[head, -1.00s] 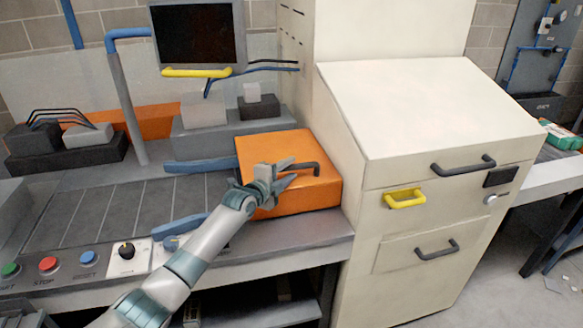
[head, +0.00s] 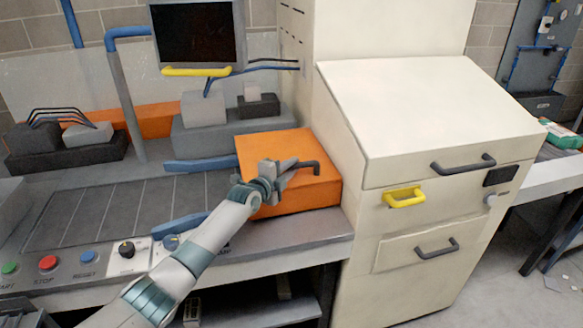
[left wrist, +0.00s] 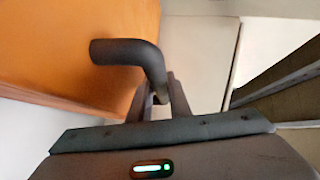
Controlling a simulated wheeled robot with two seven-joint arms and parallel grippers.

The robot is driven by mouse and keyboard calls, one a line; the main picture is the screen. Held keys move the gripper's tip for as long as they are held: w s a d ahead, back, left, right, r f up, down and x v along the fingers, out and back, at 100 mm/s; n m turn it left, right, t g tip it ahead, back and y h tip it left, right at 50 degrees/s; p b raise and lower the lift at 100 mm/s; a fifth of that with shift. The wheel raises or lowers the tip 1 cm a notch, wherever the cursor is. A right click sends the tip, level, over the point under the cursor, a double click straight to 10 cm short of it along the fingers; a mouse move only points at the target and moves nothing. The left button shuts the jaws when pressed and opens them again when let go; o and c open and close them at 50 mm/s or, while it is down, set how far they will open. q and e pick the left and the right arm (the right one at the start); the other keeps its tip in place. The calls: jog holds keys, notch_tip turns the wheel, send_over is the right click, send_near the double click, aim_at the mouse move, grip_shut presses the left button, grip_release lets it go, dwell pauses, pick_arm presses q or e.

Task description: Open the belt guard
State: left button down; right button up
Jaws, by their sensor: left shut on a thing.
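The belt guard (head: 285,145) is an orange box-like cover at the right end of the conveyor, beside the cream cabinet. It looks down. Its dark bent handle (head: 316,167) sticks out at the front; the handle also shows large in the left wrist view (left wrist: 128,52), against the orange face. My left gripper (head: 288,168) is at the handle, with its fingers closed around the handle's near end. In the left wrist view the fingers (left wrist: 160,100) hold the handle's end between them. The gripped part is mostly hidden by the fingers. My right gripper is not in view.
The cream cabinet (head: 425,110), with dark and yellow handles, stands close to the guard's right. The belt (head: 110,210) and a button panel lie left. Blue bars (head: 205,165) flank the belt. A screen (head: 197,33) hangs behind.

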pick_arm(q)
jog(key=shift+r, duration=0.1)
jog(key=shift+w+r+p, duration=0.1)
jog(key=shift+r+p, duration=0.2)
jog(key=shift+r, duration=0.3)
jog(key=w+a+r+n+g+b, duration=0.1)
jog(key=w+r, duration=0.3)
jog(key=r, duration=0.4)
jog(key=w+a+r+n+g+b, duration=0.1)
jog(key=w+r+n+g+b, duration=0.1)
jog(key=r, duration=0.6)
jog(key=shift+w+a+r+g+b, duration=0.45)
jog(key=shift+w+b, duration=0.4)
jog(key=shift+w, duration=0.35)
jog(key=shift+y, duration=0.3)
